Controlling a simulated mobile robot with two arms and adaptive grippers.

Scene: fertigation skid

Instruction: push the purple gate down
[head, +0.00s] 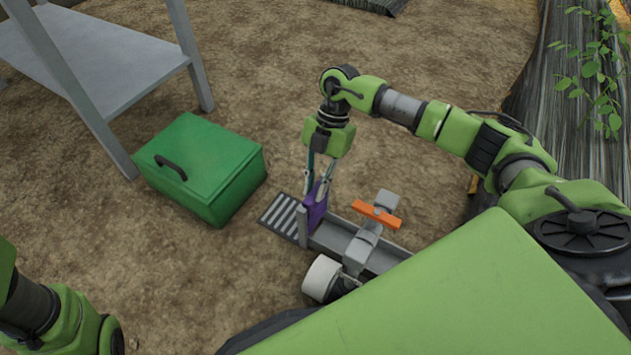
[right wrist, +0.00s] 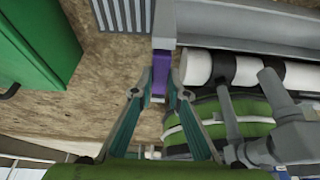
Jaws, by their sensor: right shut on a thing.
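The purple gate (head: 315,211) stands upright at the left end of a grey channel (head: 330,238), beside a slotted grate. My right gripper (head: 317,186) points down from above and is shut on the gate's upper part. In the right wrist view the purple gate (right wrist: 161,68) shows between the two fingertips of the right gripper (right wrist: 161,88). The fingers hide part of the gate's sides. Of my left arm only links show at the lower left of the head view; its gripper is out of the picture.
A grey slotted grate (head: 281,215) lies left of the gate. An orange-handled valve (head: 377,214) and a white cylinder (head: 321,278) sit close to its right. A green box (head: 205,165) stands on the soil at left, near a grey metal table (head: 105,60). Open soil lies behind.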

